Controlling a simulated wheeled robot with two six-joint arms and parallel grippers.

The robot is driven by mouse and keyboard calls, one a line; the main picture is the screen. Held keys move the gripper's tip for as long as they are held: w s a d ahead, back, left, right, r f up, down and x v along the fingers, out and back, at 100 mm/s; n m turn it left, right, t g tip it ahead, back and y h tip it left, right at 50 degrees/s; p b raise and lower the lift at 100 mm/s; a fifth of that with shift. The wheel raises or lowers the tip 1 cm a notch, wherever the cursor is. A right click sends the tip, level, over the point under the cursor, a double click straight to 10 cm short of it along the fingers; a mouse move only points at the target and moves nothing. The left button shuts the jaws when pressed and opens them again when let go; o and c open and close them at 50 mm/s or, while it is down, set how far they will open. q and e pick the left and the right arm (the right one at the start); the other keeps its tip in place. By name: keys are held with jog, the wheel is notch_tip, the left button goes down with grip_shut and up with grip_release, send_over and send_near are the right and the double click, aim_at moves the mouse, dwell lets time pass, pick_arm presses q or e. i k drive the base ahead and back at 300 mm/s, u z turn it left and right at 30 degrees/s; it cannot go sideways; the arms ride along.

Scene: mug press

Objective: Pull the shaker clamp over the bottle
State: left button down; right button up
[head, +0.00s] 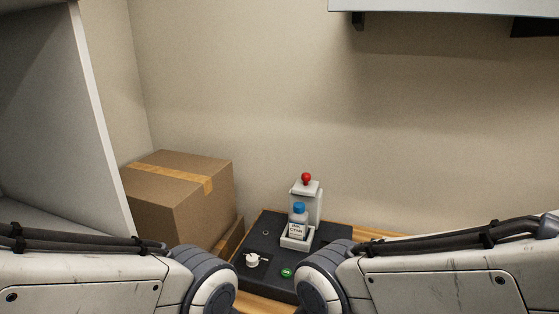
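A small bottle (297,218) with a blue cap and a printed label stands upright in a white holder (296,243) on a dark base plate. Behind it rises a white post (318,205) with a pale top block and a red ball knob (306,178), seemingly the shaker clamp. The clamp's top block is behind and above the bottle cap. Both of my arms come in from the lower corners. Neither gripper shows; only the arm links are visible, on either side of the base plate.
The dark base plate (262,227) also carries a white knob (252,260) and a green button (287,272). It lies on a wooden table (367,233). A taped cardboard box (183,200) stands to the left, beside a white panel (105,130). A shelf (440,7) hangs at the upper right.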

aim_at(303, 186)
jog(key=z, duration=0.05)
jog(key=i, duration=0.85)
jog(key=z, duration=0.25)
